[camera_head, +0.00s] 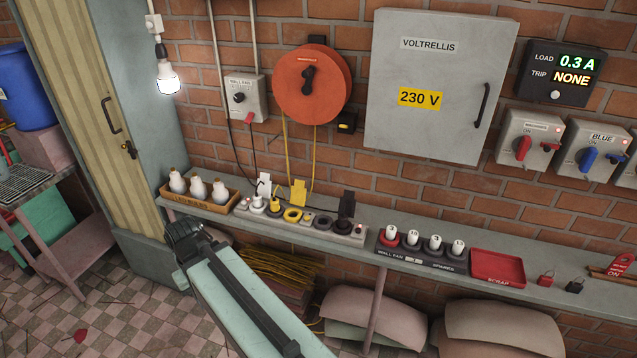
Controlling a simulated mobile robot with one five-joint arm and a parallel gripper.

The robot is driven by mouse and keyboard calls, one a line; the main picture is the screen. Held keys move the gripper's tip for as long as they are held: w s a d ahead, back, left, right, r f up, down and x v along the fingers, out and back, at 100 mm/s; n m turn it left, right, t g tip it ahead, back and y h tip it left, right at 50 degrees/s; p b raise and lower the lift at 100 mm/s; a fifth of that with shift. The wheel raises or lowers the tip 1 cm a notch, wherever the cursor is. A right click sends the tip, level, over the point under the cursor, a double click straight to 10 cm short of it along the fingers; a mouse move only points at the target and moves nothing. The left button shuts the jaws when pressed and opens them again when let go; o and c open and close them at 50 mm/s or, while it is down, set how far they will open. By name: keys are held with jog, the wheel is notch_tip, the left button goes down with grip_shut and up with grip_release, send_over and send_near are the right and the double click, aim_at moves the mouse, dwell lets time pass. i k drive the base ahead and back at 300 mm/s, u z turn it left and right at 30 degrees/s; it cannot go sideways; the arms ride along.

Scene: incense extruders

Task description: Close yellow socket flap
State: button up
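The yellow socket flap (298,192) stands raised, behind a yellow ring-shaped socket (292,215) on a grey socket strip (329,232). The strip lies on the shelf against the brick wall. A yellow plug-like piece (275,204) stands just left of the yellow socket. A white flap (264,184) to the left and a black flap (346,204) to the right also stand up. My gripper (188,238) is dark and sits in front of the shelf, left of the strip and apart from the flap. Its fingers are too small and dark to tell whether they are open.
A wooden box of white bulbs (199,202) stands left of the strip. A dark rack (424,254) with several white fuses and a red scrap tray (498,268) stand to the right. Yellow and black cables hang behind the strip, from the orange reel (312,84) and wall switch (246,98).

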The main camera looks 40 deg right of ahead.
aim_at(297, 196)
jog(key=z, duration=0.2)
jog(key=i, duration=1)
jog(key=u, duration=0.05)
